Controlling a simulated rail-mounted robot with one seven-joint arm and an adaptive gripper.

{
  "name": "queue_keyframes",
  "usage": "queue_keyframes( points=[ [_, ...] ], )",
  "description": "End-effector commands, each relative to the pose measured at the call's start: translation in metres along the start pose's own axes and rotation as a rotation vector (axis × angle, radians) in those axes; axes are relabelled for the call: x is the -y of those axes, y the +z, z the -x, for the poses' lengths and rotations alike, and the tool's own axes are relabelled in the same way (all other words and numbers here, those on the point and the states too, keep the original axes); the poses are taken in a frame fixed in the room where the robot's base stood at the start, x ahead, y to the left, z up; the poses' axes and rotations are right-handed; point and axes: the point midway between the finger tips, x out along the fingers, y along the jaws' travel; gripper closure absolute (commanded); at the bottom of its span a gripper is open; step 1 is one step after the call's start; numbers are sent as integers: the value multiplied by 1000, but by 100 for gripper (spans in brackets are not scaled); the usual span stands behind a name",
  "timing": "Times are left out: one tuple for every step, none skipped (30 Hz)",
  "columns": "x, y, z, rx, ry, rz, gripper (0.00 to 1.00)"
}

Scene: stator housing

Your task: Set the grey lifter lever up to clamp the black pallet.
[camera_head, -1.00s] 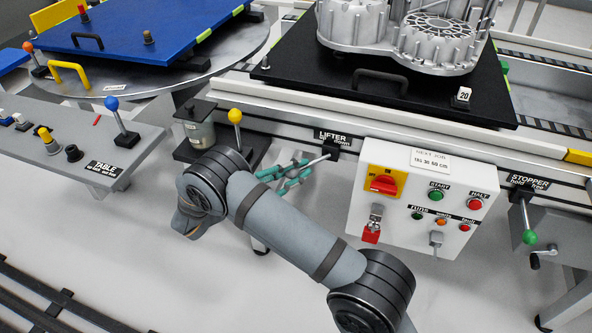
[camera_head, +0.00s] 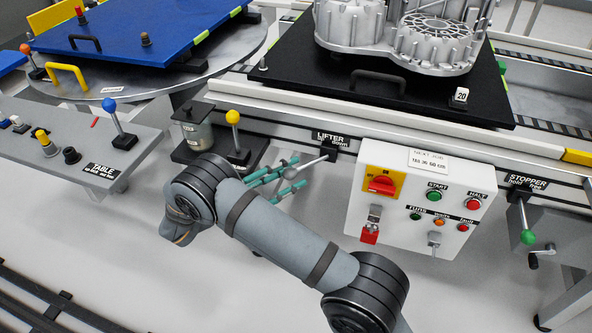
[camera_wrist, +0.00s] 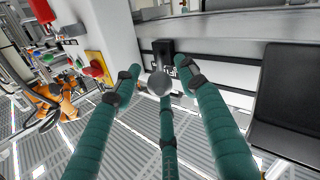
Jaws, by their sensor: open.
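The grey lifter lever (camera_head: 312,162) sticks out from its black mount below the LIFTER label in the head view, its rod sloping down to the left. In the wrist view its round grey knob (camera_wrist: 159,83) appears between my fingertips. My gripper (camera_head: 280,174) has teal fingers, spread open around the knob end; I cannot tell whether any finger touches it. My gripper also shows in the wrist view (camera_wrist: 160,82). The black pallet (camera_head: 300,72) lies on the conveyor above the lever, carrying a grey metal housing (camera_head: 400,35).
A white control box (camera_head: 420,200) with a red switch stands right of the lever. A yellow-knobbed lever (camera_head: 234,130) and a metal canister (camera_head: 194,128) are to the left. The green-knobbed stopper lever (camera_head: 526,225) is at far right. A blue pallet (camera_head: 150,35) sits on the turntable.

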Motion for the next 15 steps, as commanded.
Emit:
queue_keyframes(
  points=[
    [1,0,12,-3,-5,-1,58],
    [1,0,19,-3,-4,-1,58],
    [1,0,28,-3,-5,-1,58],
    [1,0,34,-2,-4,-2,58],
    [1,0,41,-2,-4,-2,58],
    [1,0,50,-2,-4,-1,58],
    [1,0,56,-1,-3,-2,58],
    [1,0,61,-1,-3,-1,58],
    [0,0,68,0,-2,-1,58],
    [0,0,73,-1,-2,-1,58],
    [0,0,77,-1,-2,0,58],
    [0,0,82,0,-1,-2,58],
    [0,0,86,-1,-1,-1,58],
    [0,0,88,-1,-1,0,58],
    [0,0,91,0,-1,-1,58]
  ],
)
